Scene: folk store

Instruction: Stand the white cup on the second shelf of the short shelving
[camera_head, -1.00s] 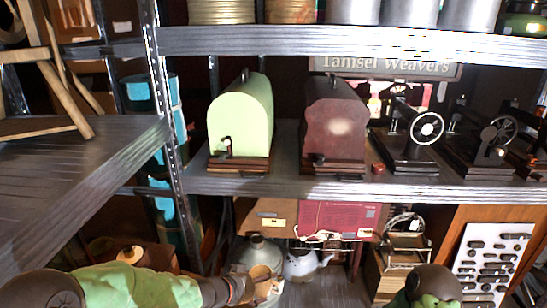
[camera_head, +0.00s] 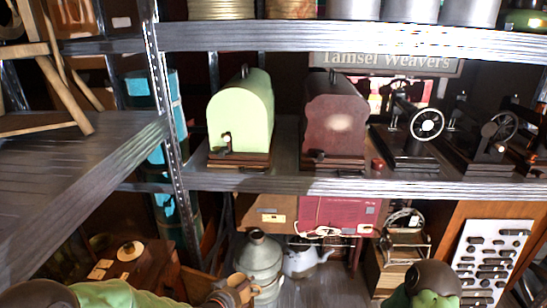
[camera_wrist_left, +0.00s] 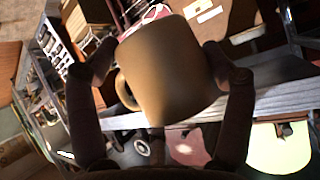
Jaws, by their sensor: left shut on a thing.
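The cup (camera_head: 242,285) is in my left gripper (camera_head: 234,292), low in the middle of the head view, and looks tan in the shade. In the left wrist view the cup (camera_wrist_left: 168,80) sits between the two dark fingers, with its handle at the left. My left gripper (camera_wrist_left: 158,58) is shut on it. The metal shelving ahead has a middle shelf (camera_head: 350,187) with a lower level beneath it. The cup shows below that middle shelf's front edge. I cannot tell which unit is the short shelving. My right gripper is out of view.
The middle shelf holds a green case (camera_head: 240,115), a dark red case (camera_head: 335,118) and sewing machines (camera_head: 412,135). Below are a grey can (camera_head: 260,262) and a white kettle (camera_head: 303,262). A metal post (camera_head: 170,120) and another shelf (camera_head: 70,180) stand left.

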